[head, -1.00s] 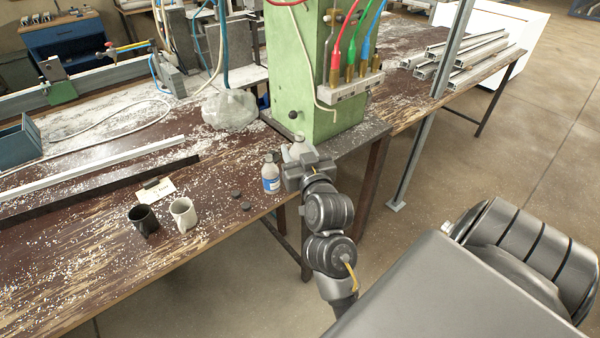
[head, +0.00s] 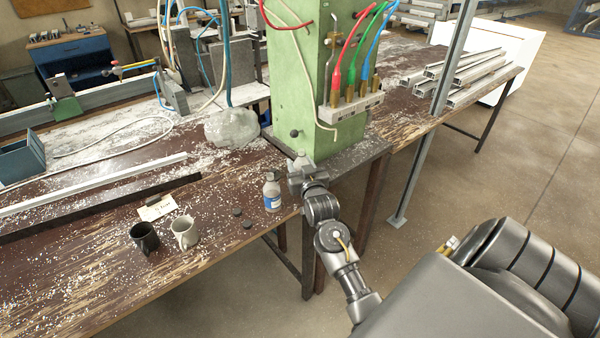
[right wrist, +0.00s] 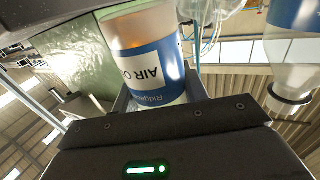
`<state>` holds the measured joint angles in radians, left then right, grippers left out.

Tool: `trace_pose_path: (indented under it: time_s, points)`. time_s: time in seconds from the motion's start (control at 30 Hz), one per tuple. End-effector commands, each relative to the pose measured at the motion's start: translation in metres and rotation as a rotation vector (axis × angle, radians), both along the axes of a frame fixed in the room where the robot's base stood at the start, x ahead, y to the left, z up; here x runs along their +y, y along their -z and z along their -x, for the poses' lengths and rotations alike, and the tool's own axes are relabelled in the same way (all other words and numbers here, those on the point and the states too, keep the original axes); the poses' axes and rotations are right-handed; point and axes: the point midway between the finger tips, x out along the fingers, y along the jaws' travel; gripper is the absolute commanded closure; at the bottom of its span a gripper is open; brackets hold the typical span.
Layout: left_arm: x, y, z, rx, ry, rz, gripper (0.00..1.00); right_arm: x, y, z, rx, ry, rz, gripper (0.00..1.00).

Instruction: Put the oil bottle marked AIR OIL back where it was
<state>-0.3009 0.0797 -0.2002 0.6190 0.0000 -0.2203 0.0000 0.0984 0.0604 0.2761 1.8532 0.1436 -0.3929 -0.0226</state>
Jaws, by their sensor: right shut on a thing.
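My right gripper (head: 302,170) is over the bench near the foot of the green machine column. The right wrist view shows it (right wrist: 158,96) shut on the oil bottle marked AIR OIL (right wrist: 148,62), which has a blue and white label and an orange-brown band. The wrist picture shows the lettering upside down. In the head view the gripper mostly hides this bottle. A second bottle with a blue label (head: 272,194) stands upright on the bench, just left of the gripper; it also shows in the right wrist view (right wrist: 297,50). My left gripper is not in view.
The green column (head: 318,90) with its hose manifold (head: 350,108) stands close behind the gripper. A dark mug (head: 145,238), a light mug (head: 185,233), a card (head: 157,208) and two dark discs (head: 247,223) are to the left. A clear plastic bag (head: 232,127) lies beyond.

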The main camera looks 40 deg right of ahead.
Motion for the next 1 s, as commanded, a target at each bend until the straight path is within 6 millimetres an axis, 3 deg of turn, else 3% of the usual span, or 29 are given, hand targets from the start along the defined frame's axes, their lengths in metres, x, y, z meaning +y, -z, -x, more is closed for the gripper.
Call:
trace_pose_path:
  time_s: [0.27,0.53,0.97,1.0]
  points:
    - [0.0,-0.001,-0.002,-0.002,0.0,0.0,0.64,-0.004,0.008,-0.005,0.0,0.0,0.001,0.82]
    - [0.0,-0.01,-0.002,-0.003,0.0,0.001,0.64,-0.005,0.039,-0.007,0.001,-0.001,0.0,0.82]
    - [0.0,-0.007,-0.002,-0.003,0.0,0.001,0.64,-0.005,0.046,-0.007,0.0,-0.001,0.0,0.82]
    - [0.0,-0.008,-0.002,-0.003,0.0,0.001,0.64,-0.005,0.045,-0.007,0.0,-0.001,0.0,0.51]
